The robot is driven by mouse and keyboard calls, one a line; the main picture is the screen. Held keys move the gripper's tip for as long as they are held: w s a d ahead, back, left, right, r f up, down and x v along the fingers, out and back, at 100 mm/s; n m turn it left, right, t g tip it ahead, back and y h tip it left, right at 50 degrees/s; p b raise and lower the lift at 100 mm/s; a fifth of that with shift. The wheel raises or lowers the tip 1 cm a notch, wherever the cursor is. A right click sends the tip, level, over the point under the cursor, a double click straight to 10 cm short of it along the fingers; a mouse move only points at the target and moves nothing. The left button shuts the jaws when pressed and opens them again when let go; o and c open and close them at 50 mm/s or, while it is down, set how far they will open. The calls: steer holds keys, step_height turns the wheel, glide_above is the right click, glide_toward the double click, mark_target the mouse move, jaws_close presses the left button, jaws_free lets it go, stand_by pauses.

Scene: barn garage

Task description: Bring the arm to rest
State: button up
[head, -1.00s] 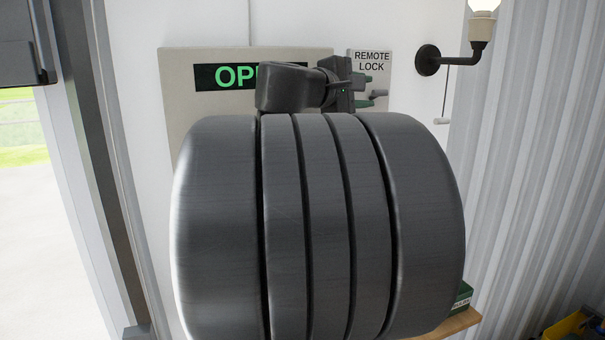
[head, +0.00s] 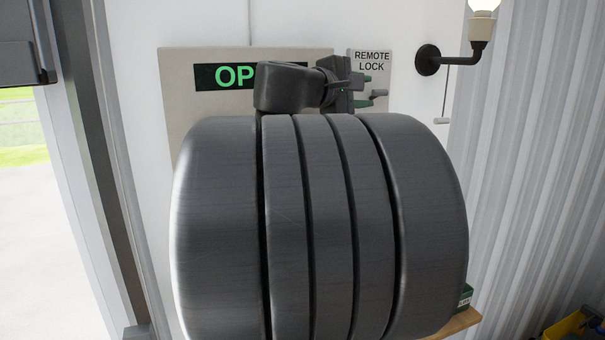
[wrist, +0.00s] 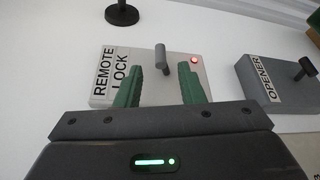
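My gripper (wrist: 161,68) is open, with two green fingers apart and nothing between them. In the wrist view it is in front of the REMOTE LOCK panel (wrist: 102,88), whose grey lever (wrist: 160,57) shows beyond the gap between the fingers. A red light (wrist: 194,60) glows at the panel's right. I cannot tell whether a finger touches the panel. In the head view my gripper (head: 369,86) is in front of the lower part of the REMOTE LOCK panel (head: 371,61). My dark arm fills the middle of that view and hides much of the wall.
A grey box labelled OPENER (wrist: 262,82) with a dark knob sits right of the lock panel. A beige board (head: 180,90) carries a display (head: 236,76) reading "OP", the rest hidden. A wall lamp (head: 430,60) is at the right. An open doorway is at the left.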

mark_target(382, 95)
steer(key=x, duration=0.4)
steer(key=f+x, duration=0.1)
steer(key=x, duration=0.2)
steer(key=b, duration=0.1)
steer(key=m+b, duration=0.1)
steer(key=shift+s+f+m+b, duration=0.15)
steer(key=shift+s+m+b, duration=0.05)
steer(key=shift+m+b, duration=0.1)
steer(key=shift+f+m+t+h+b, duration=0.15)
steer(key=shift+m+t+h+b, duration=0.2)
steer(key=shift+b, duration=0.35)
steer(key=shift+m+b, duration=0.35)
steer(key=shift+b, duration=0.05)
